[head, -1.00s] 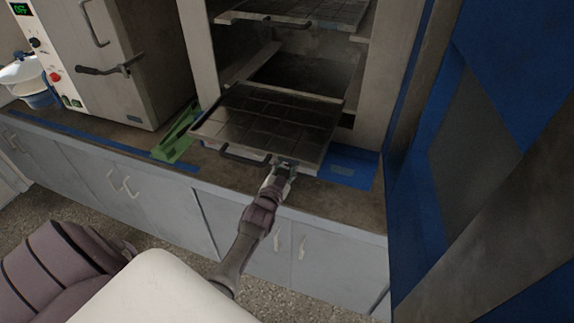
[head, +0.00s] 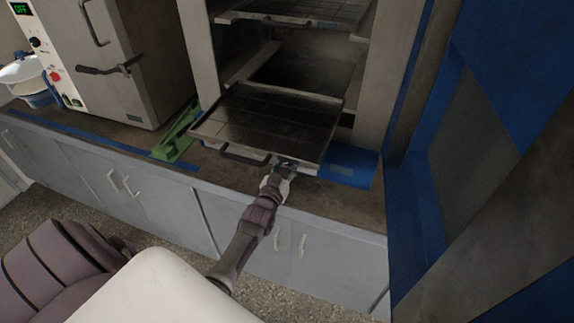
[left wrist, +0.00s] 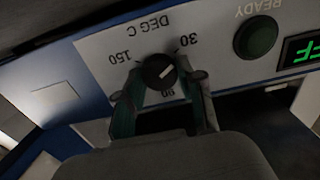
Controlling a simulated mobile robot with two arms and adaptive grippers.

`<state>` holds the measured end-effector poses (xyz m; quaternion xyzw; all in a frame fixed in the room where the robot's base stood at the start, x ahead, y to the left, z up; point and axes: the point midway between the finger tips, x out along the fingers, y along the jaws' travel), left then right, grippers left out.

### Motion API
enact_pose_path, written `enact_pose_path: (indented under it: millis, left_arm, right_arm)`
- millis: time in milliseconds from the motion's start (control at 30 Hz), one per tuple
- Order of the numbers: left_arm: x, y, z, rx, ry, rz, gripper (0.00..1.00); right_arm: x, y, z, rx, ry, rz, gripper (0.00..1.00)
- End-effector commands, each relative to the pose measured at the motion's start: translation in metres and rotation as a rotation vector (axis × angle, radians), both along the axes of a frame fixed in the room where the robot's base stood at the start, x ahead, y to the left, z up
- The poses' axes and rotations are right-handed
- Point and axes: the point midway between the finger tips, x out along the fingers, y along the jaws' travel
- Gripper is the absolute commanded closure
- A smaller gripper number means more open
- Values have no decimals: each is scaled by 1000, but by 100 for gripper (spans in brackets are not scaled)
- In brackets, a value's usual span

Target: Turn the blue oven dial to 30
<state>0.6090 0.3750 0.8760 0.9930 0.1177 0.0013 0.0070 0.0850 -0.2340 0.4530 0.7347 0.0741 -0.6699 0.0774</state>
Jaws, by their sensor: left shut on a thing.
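The blue oven's dial (left wrist: 160,71) is a dark round knob with a white line, on a pale panel marked DEG C. The left wrist view shows the panel upside down, with 30 at upper right and 150 at left. The white line points right and slightly up, below the 30 mark. My left gripper (left wrist: 162,90) has its fingers on both sides of the dial, shut on it. In the head view my left gripper (head: 287,165) is at the oven front, below a pulled-out shelf; the dial is hidden there. My right gripper is not in view.
A wire-grid shelf (head: 265,118) sticks out above my left gripper. The open blue door (head: 415,200) stands at right. A pale oven (head: 125,60) and a green object (head: 175,140) are at left. The READY lamp (left wrist: 257,36) is beside the dial.

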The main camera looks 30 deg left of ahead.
Motion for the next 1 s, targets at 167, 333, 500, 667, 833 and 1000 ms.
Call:
enact_pose_path:
  millis: [167, 333, 500, 667, 833, 1000]
  left_arm:
    - [-1, -1, -3, -5, 5, 0, 97]
    - [-1, -1, -2, -4, 5, 0, 45]
    - [0, 0, -1, -3, 2, 0, 36]
    - [0, 0, -1, -1, 2, 0, 36]
    - [-12, -3, -2, -2, 4, 0, 36]
    - [-45, -11, -3, -2, 5, 0, 36]
  right_arm:
    - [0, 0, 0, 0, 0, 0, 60]
    - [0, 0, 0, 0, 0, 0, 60]
    - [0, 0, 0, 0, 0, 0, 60]
    - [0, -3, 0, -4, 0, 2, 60]
    - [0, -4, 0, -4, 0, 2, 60]
    - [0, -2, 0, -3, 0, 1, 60]
